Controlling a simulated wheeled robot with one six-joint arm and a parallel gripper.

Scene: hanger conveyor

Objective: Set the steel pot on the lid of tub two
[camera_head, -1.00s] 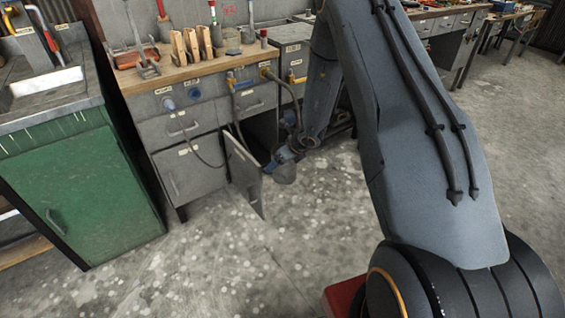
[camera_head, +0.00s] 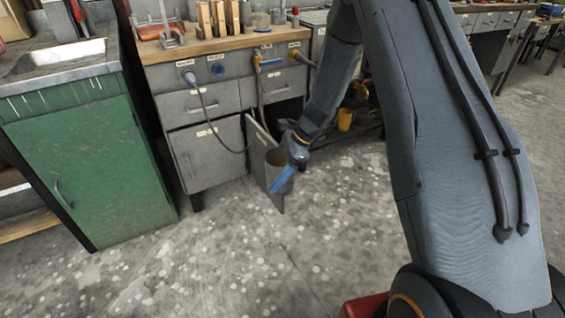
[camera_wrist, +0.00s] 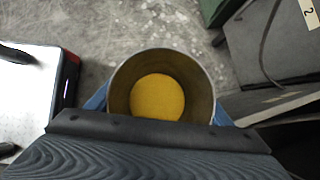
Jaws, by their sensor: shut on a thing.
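The steel pot (camera_wrist: 202,72) is held upright or nearly so, its open round mouth facing the wrist camera. A flat yellow disc shows inside it. My gripper (camera_wrist: 160,106) is shut on the pot, with a blue finger on each side. In the head view, the pot (camera_head: 274,157) and my gripper (camera_head: 284,174) are in the air before an open grey cabinet door. The blue finger hides part of the pot there. I cannot make out tub two or its lid in either view.
The open door (camera_head: 256,150) hangs off the grey workbench (camera_head: 208,155), close behind the pot. Hoses hang from its valves. A panel marked 2 (camera_wrist: 275,40) lies right of the pot. A green cabinet (camera_head: 90,165) stands left. The floor (camera_head: 215,260) in front is clear.

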